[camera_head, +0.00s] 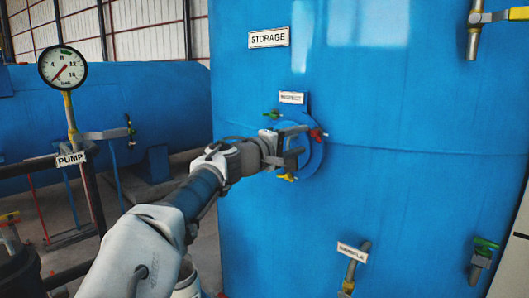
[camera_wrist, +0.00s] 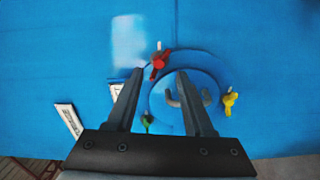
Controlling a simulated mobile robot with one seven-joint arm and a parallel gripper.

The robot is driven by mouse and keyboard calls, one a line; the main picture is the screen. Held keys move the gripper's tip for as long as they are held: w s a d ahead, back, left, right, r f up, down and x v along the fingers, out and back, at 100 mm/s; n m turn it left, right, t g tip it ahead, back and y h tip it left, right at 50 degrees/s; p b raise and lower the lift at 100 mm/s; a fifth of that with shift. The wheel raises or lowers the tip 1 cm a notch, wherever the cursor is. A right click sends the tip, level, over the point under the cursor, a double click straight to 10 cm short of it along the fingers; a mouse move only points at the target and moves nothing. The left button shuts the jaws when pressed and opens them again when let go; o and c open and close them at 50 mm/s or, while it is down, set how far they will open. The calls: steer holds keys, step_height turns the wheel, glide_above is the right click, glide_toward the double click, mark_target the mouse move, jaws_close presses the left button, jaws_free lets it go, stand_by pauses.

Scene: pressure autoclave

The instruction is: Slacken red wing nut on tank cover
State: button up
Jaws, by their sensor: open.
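The red wing nut (camera_head: 317,134) sits at the upper right rim of the round blue tank cover (camera_head: 317,160) in the head view. In the wrist view the red wing nut (camera_wrist: 160,62) is at the top of the cover (camera_wrist: 205,85), just beyond my fingertips. My gripper (camera_head: 300,142) is open and empty in front of the cover; its two fingers (camera_wrist: 160,72) point at the cover in the wrist view, with the red nut between their lines. I cannot tell the exact gap to the nut. My gripper and arm hide part of the cover in the head view.
A yellow wing nut (camera_head: 287,177) and a green wing nut (camera_head: 272,114) are also on the cover rim. A U-shaped handle (camera_wrist: 185,100) is on the cover. A small label plate (camera_head: 292,98) is above it. A pressure gauge (camera_head: 62,67) stands at left.

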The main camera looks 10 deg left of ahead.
steer(key=b+v, duration=0.1)
steer(key=v, duration=1)
steer(key=shift+s, duration=0.3)
steer(key=shift+a, duration=0.15)
steer(key=w+d+f+m+g+y, duration=0.15)
steer(key=d+f+g, duration=0.25)
steer(key=d+f, duration=0.45)
steer(key=w+d+f+m+g, duration=0.15)
steer(key=d+f+g, duration=0.25)
steer(key=d+f, duration=0.5)
steer(key=s+d+f+m+g+y, duration=0.3)
steer(key=s+d+f+y, duration=0.1)
steer(key=s+d+f, duration=0.35)
steer(key=s+r+m+y, duration=0.2)
steer(key=s, duration=0.9)
steer(key=s+a+r+m+t+y, duration=0.1)
steer(key=s+r+m+y, duration=0.1)
steer(key=s, duration=0.8)
steer(key=shift+s+a+r+t, duration=0.15)
steer(key=shift+s+a+t, duration=0.15)
steer(key=shift+s+a, duration=0.1)
